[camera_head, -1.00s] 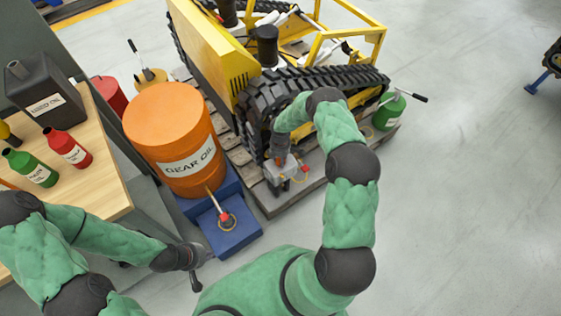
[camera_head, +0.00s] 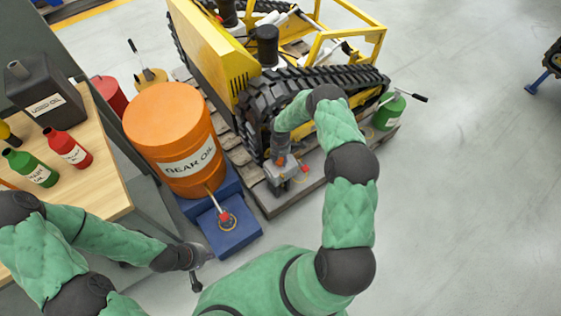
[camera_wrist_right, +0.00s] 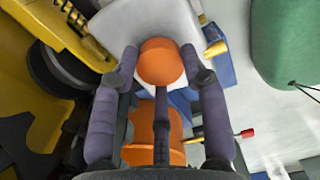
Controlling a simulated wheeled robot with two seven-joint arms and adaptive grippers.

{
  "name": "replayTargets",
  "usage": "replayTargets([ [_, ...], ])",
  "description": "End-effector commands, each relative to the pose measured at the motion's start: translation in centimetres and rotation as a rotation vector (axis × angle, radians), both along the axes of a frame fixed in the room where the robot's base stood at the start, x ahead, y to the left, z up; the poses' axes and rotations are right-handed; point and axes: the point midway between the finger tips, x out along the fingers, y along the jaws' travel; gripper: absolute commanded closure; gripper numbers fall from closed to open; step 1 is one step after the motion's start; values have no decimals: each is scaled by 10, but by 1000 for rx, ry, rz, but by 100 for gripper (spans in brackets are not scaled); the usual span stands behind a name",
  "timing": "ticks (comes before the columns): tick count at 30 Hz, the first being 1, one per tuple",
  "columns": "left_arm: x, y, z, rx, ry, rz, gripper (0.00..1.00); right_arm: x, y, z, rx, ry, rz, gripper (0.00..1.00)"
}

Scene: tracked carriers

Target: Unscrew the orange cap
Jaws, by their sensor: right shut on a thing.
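The orange cap (camera_wrist_right: 160,60) is round and sits at the grey-white housing (camera_wrist_right: 145,22) in the right wrist view. My right gripper (camera_wrist_right: 160,68) is shut on the cap, with fingers on both sides of it and one finger below it in the picture. In the head view my right gripper (camera_head: 281,160) is low beside the front of the black track, at a grey block. The cap's thread and underside are hidden. My left gripper (camera_head: 198,258) hangs near the table's lower right, away from the cap; its fingers are too small to read.
A large orange gear oil drum (camera_head: 180,135) stands on a blue stand (camera_head: 229,236) left of the yellow tracked carrier (camera_head: 215,55). A wooden table (camera_head: 108,190) with bottles is at the left. A green can (camera_head: 389,112) stands right.

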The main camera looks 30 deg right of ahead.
Motion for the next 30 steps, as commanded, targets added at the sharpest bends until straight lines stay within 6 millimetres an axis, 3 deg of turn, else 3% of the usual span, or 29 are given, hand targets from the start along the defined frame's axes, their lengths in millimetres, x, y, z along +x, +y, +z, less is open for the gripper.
replayTargets([
  [30,0,0,18,0,0,0,100,1,0,28,0,-1,-2,88],
])
